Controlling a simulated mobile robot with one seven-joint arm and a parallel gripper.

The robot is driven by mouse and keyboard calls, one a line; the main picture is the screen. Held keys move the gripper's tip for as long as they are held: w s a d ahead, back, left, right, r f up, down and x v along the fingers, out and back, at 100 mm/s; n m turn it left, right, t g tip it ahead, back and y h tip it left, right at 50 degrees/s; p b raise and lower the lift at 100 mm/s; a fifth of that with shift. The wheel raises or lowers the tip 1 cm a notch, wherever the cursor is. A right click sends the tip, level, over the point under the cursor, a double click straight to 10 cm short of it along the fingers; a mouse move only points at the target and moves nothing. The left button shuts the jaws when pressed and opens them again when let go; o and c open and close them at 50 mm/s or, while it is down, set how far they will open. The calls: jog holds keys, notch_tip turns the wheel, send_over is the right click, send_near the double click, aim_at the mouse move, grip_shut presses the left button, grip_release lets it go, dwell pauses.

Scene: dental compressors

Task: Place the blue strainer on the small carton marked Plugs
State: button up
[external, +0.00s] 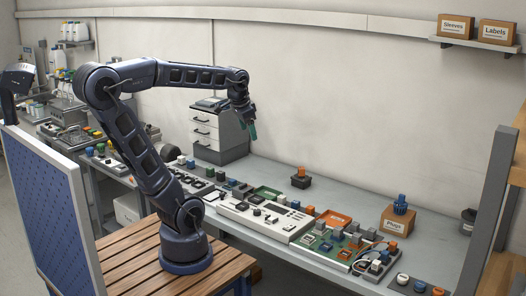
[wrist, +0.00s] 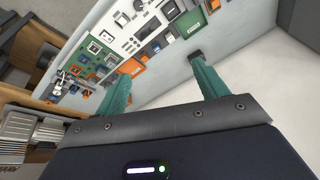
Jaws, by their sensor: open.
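A small brown carton marked Plugs (external: 396,222) stands on the right part of the bench. A blue ribbed piece with a narrower top, which looks like the blue strainer (external: 400,205), sits upright on top of the carton. My gripper (external: 252,129) is high above the back of the bench, well to the left of the carton and apart from it. In the wrist view my gripper (wrist: 160,82) shows two teal fingers spread wide with nothing between them. I cannot make out the carton or the strainer in the wrist view.
An orange piece on a black base (external: 300,180) stands behind the trays of parts (external: 265,218). A grey drawer unit (external: 215,130) is at the back left. Cartons marked Sleeves (external: 456,27) and Labels (external: 496,33) sit on a wall shelf. Bare bench lies left of the Plugs carton.

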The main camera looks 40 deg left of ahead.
jog(key=s+a+f+n, duration=0.3)
jog(key=s+f+n, duration=0.1)
jog(key=s, duration=0.3)
jog(key=shift+s+a+f+n+t, duration=0.2)
jog(key=shift+s+f+n+t, duration=0.1)
jog(key=shift+n+t, duration=0.15)
dwell(0.8)
